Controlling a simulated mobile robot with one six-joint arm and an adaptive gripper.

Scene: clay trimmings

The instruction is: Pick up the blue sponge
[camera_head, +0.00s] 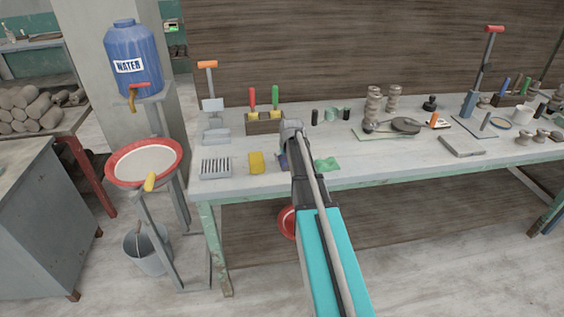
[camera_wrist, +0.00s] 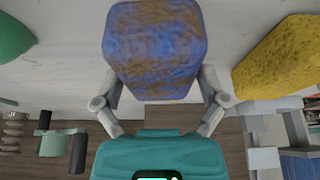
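The blue sponge (camera_wrist: 155,50), mottled with brown clay stains, fills the top middle of the wrist view. In the head view a small part of it (camera_head: 283,161) shows on the near part of the table, left of my arm. My gripper (camera_wrist: 160,88) has its fingers spread wide, one on each side of the sponge. They are very close to its sides; I cannot tell whether they touch it. The fingertips are partly hidden by the sponge, and in the head view the arm hides the gripper.
A yellow sponge (camera_head: 256,162) lies just left of the blue one, with a grey ribbed block (camera_head: 215,168) beyond it. A wooden tool holder (camera_head: 264,124) stands behind. The table's front edge is close.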

